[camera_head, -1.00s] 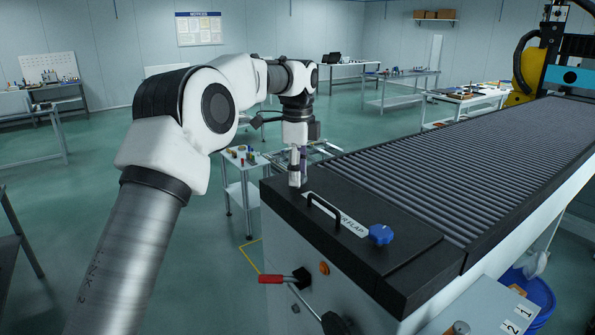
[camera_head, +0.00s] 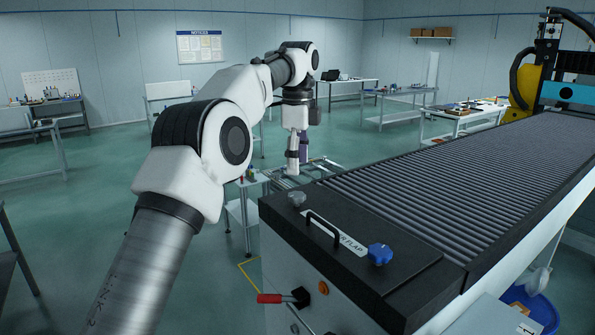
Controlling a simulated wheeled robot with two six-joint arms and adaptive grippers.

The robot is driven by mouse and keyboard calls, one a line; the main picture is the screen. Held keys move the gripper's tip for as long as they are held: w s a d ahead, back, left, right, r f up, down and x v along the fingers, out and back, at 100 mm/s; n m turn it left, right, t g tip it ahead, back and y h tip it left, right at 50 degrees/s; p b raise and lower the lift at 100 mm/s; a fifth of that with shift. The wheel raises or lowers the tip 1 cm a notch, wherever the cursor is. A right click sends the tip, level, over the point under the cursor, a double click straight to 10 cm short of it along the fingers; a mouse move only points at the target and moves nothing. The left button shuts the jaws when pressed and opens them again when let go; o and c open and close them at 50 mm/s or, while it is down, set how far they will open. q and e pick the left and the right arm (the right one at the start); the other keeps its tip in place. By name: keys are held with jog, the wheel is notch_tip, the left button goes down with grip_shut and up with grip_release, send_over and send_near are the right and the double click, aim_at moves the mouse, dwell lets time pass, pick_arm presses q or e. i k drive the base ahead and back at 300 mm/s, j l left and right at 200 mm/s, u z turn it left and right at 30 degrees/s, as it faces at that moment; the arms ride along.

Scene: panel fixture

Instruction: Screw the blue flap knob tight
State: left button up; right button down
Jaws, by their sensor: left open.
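A grey knob (camera_head: 296,198) sits at the flap's far left corner. My left gripper (camera_head: 292,172) points down, open and empty, above and behind that grey knob, well left of the blue knob. My right gripper is not in view.
A red-handled lever (camera_head: 270,298) and an orange button (camera_head: 323,287) are on the conveyor's front side. A small trolley (camera_head: 240,205) with parts stands behind my left arm.

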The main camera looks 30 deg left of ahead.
aim_at(379, 253)
jog(key=k, duration=1)
